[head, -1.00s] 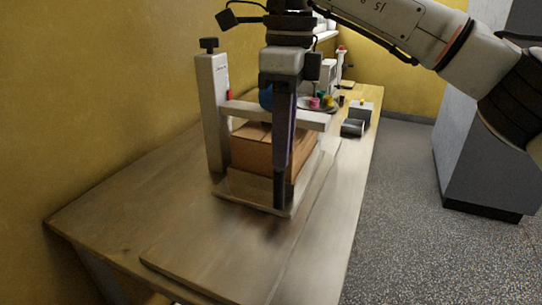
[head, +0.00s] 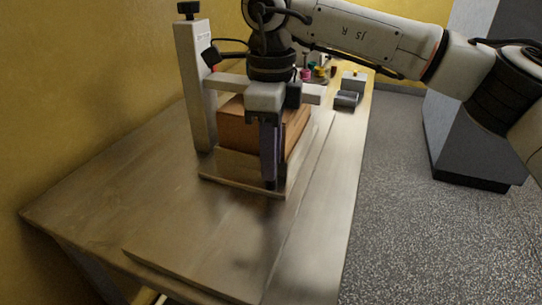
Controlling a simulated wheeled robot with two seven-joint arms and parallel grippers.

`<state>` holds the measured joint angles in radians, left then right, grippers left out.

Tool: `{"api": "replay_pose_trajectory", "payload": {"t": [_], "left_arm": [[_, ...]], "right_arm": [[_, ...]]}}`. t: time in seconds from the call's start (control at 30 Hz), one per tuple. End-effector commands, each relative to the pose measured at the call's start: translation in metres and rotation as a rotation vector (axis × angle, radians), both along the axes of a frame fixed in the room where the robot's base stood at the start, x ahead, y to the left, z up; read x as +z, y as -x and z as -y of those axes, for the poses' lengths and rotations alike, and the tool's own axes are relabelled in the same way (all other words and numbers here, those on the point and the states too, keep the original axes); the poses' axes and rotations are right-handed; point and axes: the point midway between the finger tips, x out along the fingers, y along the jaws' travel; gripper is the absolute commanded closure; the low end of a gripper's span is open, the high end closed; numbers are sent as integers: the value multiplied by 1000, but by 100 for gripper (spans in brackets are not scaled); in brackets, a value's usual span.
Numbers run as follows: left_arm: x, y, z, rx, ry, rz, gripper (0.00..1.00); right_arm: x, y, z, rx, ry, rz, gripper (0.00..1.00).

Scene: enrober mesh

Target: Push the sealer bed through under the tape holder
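The sealer bed (head: 222,179) is a pale flat board on the table, with a brown carton (head: 236,128) on it. The tape holder (head: 197,88) is a pale upright post with a black knob. Its crossbar (head: 233,82) runs to the right above the bed, and the carton is at or under it; the overlap is hard to judge. My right gripper (head: 269,186) points down in front of the carton, over the near part of the bed. Its dark fingers look together, with nothing between them. Contact with the carton or bed cannot be told. The gripper hides part of the carton and crossbar. My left gripper is out of view.
The wooden table (head: 120,190) is clear in front and to the left. A grey block-like device (head: 346,98) and small coloured items (head: 318,73) stand farther back. A yellow wall is on the left; a grey cabinet (head: 465,140) stands across the floor.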

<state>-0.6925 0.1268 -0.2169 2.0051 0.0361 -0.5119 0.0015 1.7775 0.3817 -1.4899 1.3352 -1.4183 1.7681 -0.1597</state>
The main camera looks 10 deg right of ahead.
Motion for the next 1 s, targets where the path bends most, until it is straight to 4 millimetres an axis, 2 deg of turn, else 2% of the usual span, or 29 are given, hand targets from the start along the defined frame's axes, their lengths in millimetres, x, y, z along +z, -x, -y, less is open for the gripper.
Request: {"api": "replay_pose_trajectory", "payload": {"t": [0.27, 0.4, 0.63, 0.8, 1.0], "left_arm": [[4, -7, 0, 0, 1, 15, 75], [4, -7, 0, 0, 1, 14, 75], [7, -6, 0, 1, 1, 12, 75], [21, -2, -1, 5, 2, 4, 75], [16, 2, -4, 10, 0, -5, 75]], "right_arm": [[-1, 0, 0, 0, -1, 0, 77], [-1, 0, 0, 0, -1, 0, 100], [1, -3, 1, -2, -1, 0, 100], [5, -26, 16, -7, -5, -1, 100], [1, -38, 25, -2, -2, 1, 100]]}}
